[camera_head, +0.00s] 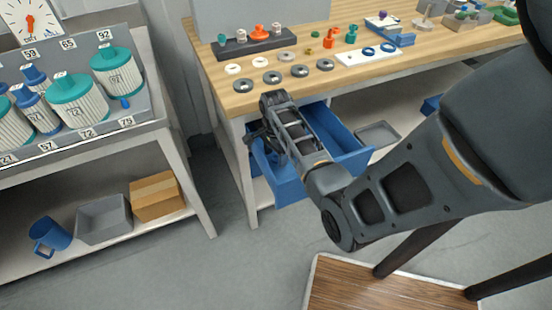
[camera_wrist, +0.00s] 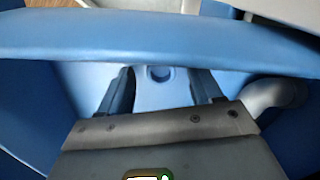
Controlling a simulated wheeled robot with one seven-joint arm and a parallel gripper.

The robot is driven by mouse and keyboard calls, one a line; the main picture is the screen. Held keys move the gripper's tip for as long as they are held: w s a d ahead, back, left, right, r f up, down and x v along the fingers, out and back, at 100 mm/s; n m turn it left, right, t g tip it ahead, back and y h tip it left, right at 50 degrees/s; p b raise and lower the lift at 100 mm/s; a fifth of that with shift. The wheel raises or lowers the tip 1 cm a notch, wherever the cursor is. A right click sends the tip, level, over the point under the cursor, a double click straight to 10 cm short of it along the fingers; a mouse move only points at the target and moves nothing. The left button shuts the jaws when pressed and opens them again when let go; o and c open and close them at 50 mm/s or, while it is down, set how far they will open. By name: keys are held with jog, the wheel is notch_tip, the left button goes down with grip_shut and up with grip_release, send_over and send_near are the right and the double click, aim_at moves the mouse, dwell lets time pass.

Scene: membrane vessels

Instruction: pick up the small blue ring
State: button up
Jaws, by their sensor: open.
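The small blue ring (camera_wrist: 159,73) lies on the floor of a blue open drawer, and its dark centre shows in the wrist view. My gripper (camera_wrist: 160,84) is open, with one dark finger to the left of the ring and one to the right. Its jaws look empty. I cannot tell how far the fingertips are above the ring. In the head view my gripper and wrist are over the left part of the open blue drawer (camera_head: 288,187), and the ring is hidden there.
A blue drawer wall (camera_wrist: 160,38) crosses the wrist view close to my gripper. The wooden bench top (camera_head: 215,75) stands behind the drawer, with grey washers and a white plate (camera_head: 350,59) holding two other blue rings. A grey tray (camera_head: 377,135) is right of the drawer.

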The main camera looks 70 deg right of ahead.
jog(key=shift+c, duration=0.4)
jog(key=c, duration=1)
